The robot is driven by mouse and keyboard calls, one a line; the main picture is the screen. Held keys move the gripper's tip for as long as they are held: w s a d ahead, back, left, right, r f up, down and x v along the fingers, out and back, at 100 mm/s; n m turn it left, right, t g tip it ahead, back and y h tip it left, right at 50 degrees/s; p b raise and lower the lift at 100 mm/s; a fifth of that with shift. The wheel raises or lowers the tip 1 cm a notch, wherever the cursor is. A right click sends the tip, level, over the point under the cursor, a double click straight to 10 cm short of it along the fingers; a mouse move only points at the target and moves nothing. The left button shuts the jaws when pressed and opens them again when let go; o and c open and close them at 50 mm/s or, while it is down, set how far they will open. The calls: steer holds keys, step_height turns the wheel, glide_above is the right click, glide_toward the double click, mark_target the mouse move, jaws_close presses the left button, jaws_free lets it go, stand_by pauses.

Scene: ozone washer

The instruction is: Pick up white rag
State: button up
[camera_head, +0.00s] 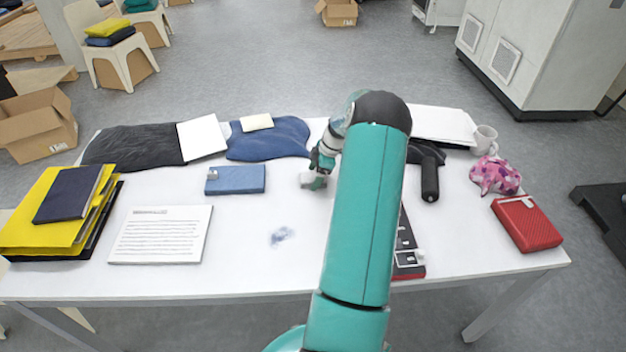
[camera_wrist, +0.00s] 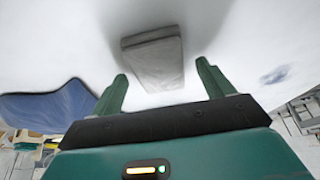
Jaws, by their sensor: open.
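The white rag (camera_wrist: 153,61) is a folded, greyish-white cloth lying on the white table. In the wrist view it lies just beyond and partly between my two fingertips. My gripper (camera_wrist: 160,80) is open, with one green finger on each side and nothing held. In the head view my gripper (camera_head: 320,167) is near the middle of the table, right above or beside the rag (camera_head: 308,181), whose right part is hidden by the gripper. I cannot tell whether the fingers touch the rag.
A blue box (camera_head: 235,180) lies left of the rag, with a blue cloth (camera_head: 268,141) behind. A paper stack (camera_head: 160,235) and yellow folders (camera_head: 45,215) are at left. A black handled tool (camera_head: 430,180), pink cloth (camera_head: 495,175), mug (camera_head: 485,139) and red case (camera_head: 528,224) are at right.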

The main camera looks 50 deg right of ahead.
mark_target(314, 177)
steer(key=c, duration=1.1)
step_height(314, 177, up, 10)
steer(key=shift+r, duration=0.1)
steer(key=o, duration=0.4)
steer(key=shift+c, duration=1.3)
steer(key=shift+a, duration=0.1)
